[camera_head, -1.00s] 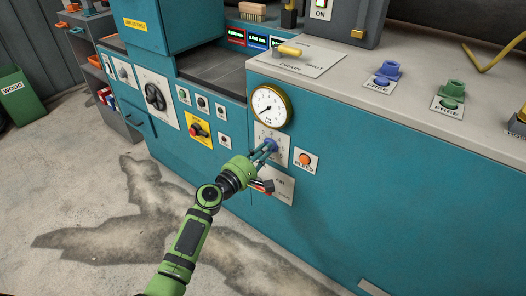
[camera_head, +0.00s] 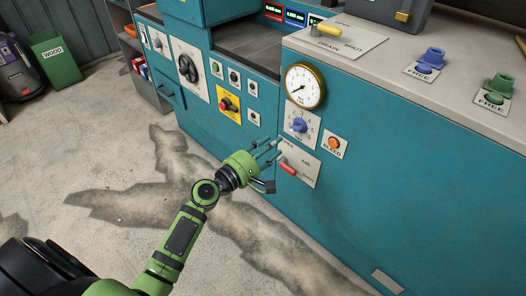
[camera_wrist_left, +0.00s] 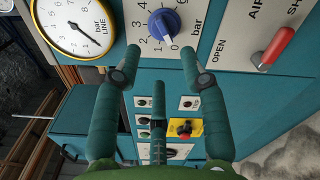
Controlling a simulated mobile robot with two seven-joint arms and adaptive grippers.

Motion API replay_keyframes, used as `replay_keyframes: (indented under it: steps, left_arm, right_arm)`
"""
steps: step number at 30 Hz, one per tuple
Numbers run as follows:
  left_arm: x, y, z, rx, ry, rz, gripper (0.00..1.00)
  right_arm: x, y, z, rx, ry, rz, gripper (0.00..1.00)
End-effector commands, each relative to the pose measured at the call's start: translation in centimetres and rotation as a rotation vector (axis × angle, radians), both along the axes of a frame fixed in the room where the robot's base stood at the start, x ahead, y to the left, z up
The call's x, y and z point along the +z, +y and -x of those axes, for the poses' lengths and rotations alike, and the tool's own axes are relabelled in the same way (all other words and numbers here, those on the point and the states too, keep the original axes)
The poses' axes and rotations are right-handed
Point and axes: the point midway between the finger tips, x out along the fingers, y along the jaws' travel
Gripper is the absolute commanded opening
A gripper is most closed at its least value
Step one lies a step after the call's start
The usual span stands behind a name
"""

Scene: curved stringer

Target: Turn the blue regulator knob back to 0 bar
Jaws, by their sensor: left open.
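The blue regulator knob (camera_head: 299,125) sits on a white scale plate on the teal cabinet front, below a round brass-rimmed line pressure gauge (camera_head: 305,86). In the left wrist view the knob (camera_wrist_left: 163,24) is at the top, with bar numbers around it; the 0 and 1 are just below it. I cannot read its setting surely. My left gripper (camera_head: 275,149) is open and empty, below and left of the knob, apart from it. My right gripper is not in view.
A red air shut-off lever (camera_head: 287,168) on a white plate is close to my left gripper. An orange bleed button (camera_head: 333,143) is right of the knob. A red button on a yellow plate (camera_head: 228,107) is to the left. Open floor lies in front of the cabinet.

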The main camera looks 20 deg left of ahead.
Motion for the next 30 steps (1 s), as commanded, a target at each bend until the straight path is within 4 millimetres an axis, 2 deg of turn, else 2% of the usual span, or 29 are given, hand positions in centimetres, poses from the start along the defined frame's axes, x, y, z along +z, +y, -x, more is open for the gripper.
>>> replay_keyframes:
  steps: [3,7,24,26,27,29,30]
  left_arm:
    - [-0.1,0.7,1.8,0.001,0.0,0.0,0.42]
    - [0.0,1.0,2.7,0.0,0.0,0.0,0.42]
    - [-0.1,1.0,3.0,-0.001,0.002,-0.005,0.42]
    - [-1.0,0.9,3.1,-0.002,0.012,-0.034,0.42]
    - [-2.0,0.7,3.2,-0.005,0.026,-0.074,0.42]
    - [-4.5,0.3,3.7,-0.016,0.058,-0.169,0.42]
    - [-6.8,-0.1,4.2,-0.032,0.086,-0.255,0.42]
  right_arm:
    - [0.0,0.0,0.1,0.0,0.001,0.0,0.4]
    - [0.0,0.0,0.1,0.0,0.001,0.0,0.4]
    - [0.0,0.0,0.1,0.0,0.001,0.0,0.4]
    - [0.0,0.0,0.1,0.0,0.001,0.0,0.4]
    - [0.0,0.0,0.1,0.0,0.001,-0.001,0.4]
    - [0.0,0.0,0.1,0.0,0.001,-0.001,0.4]
    - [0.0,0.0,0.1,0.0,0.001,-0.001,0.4]
